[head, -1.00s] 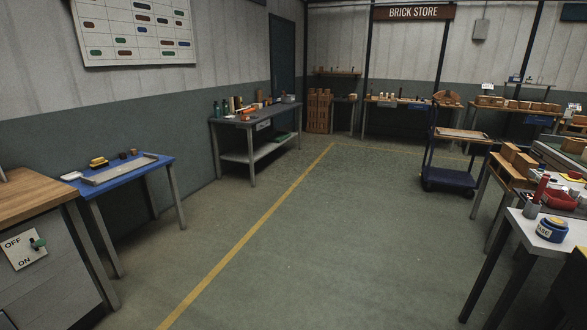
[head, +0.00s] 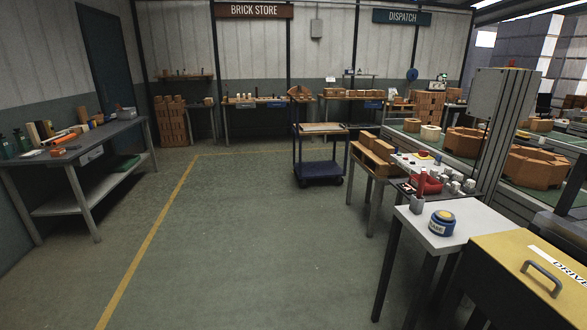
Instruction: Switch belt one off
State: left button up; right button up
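Neither of my grippers is in view. A conveyor with a green belt (head: 408,129) runs along the right side and carries brown and tan brick pieces (head: 543,167). I cannot tell whether it is belt one or whether it is moving. A yellow housing (head: 512,274) marked with letters like "DRIVE" stands at the lower right, with a grey handle (head: 541,279) on top. No OFF/ON switch can be made out in the present view.
A blue trolley (head: 318,172) stands at mid-distance. A grey workbench (head: 85,141) with tools is at left. Benches line the back wall. The middle floor is clear.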

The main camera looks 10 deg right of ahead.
aim_at(423, 153)
jog(key=i+z, duration=0.15)
jog(key=i, duration=0.4)
jog(key=i+z, duration=0.15)
jog(key=i, duration=0.4)
jog(key=i+z, duration=0.15)
jog(key=i, duration=0.4)
jog(key=i+j+z, duration=0.15)
jog(key=i, duration=0.4)
jog(key=i+z, duration=0.35)
jog(key=i+j+z, duration=0.1)
jog(key=i+z, duration=0.3)
jog(key=i+j+z, duration=0.35)
jog(key=i, duration=0.15)
jog(key=i+j+z, duration=0.4)
jog(key=l, duration=0.1)
